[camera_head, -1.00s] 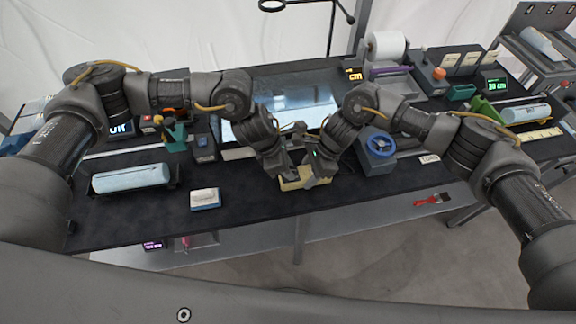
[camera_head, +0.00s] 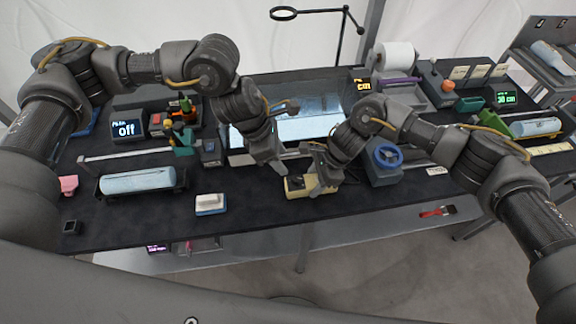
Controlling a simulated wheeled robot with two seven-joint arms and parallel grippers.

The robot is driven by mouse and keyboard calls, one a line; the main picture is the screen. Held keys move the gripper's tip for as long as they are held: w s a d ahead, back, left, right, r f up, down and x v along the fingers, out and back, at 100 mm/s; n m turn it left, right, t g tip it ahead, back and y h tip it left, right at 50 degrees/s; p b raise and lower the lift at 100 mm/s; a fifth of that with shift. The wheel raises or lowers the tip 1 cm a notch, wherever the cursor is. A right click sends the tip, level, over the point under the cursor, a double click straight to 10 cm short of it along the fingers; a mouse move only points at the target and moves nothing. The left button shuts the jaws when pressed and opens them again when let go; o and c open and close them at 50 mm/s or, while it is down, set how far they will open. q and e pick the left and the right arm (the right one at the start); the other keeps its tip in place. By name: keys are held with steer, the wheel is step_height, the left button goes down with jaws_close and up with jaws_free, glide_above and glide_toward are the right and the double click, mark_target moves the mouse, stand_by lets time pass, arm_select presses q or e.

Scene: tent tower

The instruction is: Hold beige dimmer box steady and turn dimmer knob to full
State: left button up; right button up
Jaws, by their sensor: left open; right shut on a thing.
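The beige dimmer box (camera_head: 298,193) sits near the front edge of the dark bench top, at the middle of the view. A dark knob (camera_head: 295,182) shows on its top. My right gripper (camera_head: 318,182) is shut on the beige dimmer box at its right side. My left gripper (camera_head: 279,166) is open and empty, above and slightly left of the box, apart from the knob as far as I can see. The exact knob setting is too small to read.
A blue handwheel block (camera_head: 384,158) stands close to the right of my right gripper. A white and blue block (camera_head: 210,204) and a light blue roll (camera_head: 138,180) lie to the left. A bright panel (camera_head: 300,126) lies behind. The bench top between white block and dimmer box is clear.

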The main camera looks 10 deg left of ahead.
arm_select(q)
steer(key=shift+v, duration=1.3)
arm_select(e)
steer(key=o, duration=1.1)
steer(key=v, duration=1.2)
